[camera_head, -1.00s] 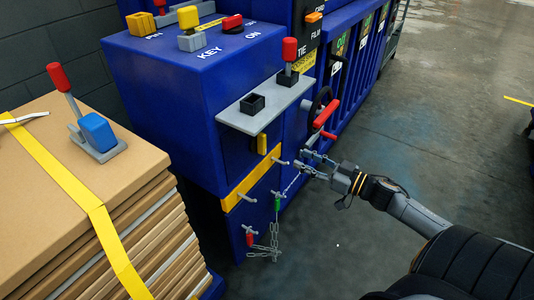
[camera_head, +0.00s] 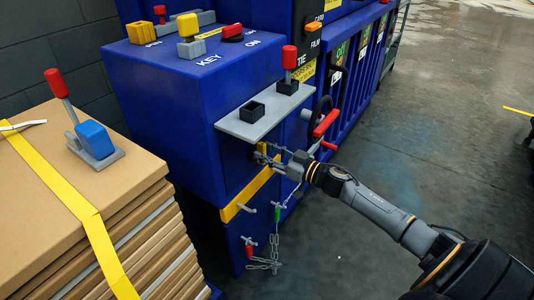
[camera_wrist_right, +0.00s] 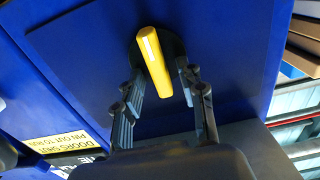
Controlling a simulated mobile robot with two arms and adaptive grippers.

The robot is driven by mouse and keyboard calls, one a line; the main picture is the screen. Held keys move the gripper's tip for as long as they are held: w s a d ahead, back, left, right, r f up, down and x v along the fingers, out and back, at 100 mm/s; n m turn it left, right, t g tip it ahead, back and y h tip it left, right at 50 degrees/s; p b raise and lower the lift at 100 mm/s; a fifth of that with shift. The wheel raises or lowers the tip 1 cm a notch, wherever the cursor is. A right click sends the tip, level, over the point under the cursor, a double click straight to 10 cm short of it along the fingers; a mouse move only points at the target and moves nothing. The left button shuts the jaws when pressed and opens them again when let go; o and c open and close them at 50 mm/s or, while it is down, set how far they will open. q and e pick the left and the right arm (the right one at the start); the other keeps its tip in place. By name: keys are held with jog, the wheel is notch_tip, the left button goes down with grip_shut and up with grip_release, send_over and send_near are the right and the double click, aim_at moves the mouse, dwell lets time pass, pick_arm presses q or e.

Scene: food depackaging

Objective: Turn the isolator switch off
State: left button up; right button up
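The isolator switch is a yellow handle (camera_head: 262,148) on the front of the blue machine (camera_head: 165,110), below a grey shelf. In the right wrist view the yellow handle (camera_wrist_right: 154,62) stands out from a dark round base, slightly tilted. My right gripper (camera_head: 267,153) is at the handle in the head view and partly covers it. In the right wrist view my right gripper (camera_wrist_right: 163,82) is open, with one finger on each side of the handle. I cannot tell whether either finger touches it. My left gripper is not in view.
The grey shelf (camera_head: 235,127) with a red-knobbed lever (camera_head: 289,58) juts out just above my gripper. A red handle (camera_head: 326,123) is to the right. Pins and a chain (camera_head: 262,264) hang below. A cardboard stack (camera_head: 110,190) stands at left; the floor at right is clear.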

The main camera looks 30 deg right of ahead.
jog(key=shift+w, duration=0.1)
jog(key=shift+c, duration=0.4)
grip_shut()
